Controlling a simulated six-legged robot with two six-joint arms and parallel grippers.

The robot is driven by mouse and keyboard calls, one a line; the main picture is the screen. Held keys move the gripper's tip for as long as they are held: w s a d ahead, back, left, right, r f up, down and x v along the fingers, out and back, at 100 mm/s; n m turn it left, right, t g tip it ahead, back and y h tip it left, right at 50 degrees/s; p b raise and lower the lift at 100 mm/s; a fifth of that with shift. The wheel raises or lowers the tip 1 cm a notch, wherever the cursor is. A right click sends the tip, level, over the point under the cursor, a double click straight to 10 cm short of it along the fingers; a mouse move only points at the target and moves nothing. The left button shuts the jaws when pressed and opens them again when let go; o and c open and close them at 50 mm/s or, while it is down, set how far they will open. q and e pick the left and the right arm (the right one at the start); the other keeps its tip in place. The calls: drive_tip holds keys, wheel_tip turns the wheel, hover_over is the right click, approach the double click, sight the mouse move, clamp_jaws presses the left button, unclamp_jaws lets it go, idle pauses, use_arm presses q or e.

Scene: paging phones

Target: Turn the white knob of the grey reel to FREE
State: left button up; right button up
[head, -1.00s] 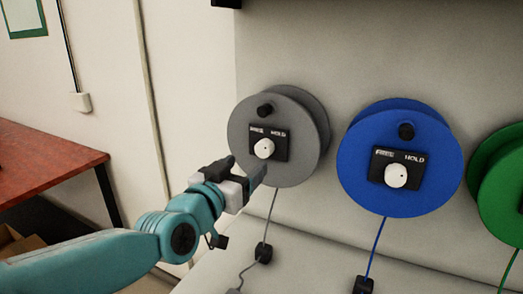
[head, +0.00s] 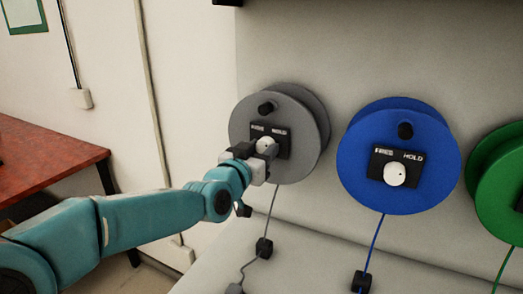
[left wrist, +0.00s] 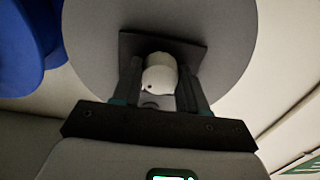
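The grey reel (head: 301,165) hangs on the pale wall, with a black plate (head: 283,152) lettered FREE at left and HOLD at right. Its white knob (head: 264,143) is partly hidden by my left gripper (head: 266,153). In the left wrist view the white knob (left wrist: 160,73) lies between the two fingers of my left gripper (left wrist: 160,75), one on each side. The fingers look open, with narrow gaps beside the knob. A small dark dot shows on the knob; its setting is hard to read. My right gripper is not in view.
A blue reel (head: 360,178) with its own white knob (head: 395,173) hangs to the right, then a green reel (head: 494,185). Cords run down to small black blocks on the pale ledge. A red table (head: 40,165) stands at left.

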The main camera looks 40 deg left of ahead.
use_arm(q)
drive_tip(key=shift+f+n+b, duration=0.25)
drive_tip(key=shift+n+b, duration=1.25)
drive_tip(key=shift+b, duration=0.3)
drive_tip(key=n+b, duration=0.1)
drive_tip(key=n, duration=0.1)
drive_tip(key=shift+r+n+b, duration=0.1)
drive_tip(key=shift+n+b, duration=0.3)
drive_tip(key=n+b, duration=0.1)
drive_tip(key=n, duration=0.1)
drive_tip(key=shift+n, duration=0.4)
drive_tip(key=n+b, duration=0.1)
drive_tip(key=n, duration=0.3)
drive_tip(key=shift+d+r, duration=0.1)
drive_tip(key=shift+r, duration=0.05)
drive_tip(key=n+b, duration=0.1)
drive_tip(key=n, duration=0.4)
drive_tip(key=shift+r, duration=0.1)
drive_tip(key=shift+n, duration=0.3)
drive_tip(key=o, duration=0.9)
drive_tip(key=shift+w, duration=0.1)
drive_tip(key=shift+o, duration=0.8)
drive_tip(key=shift+w, duration=0.1)
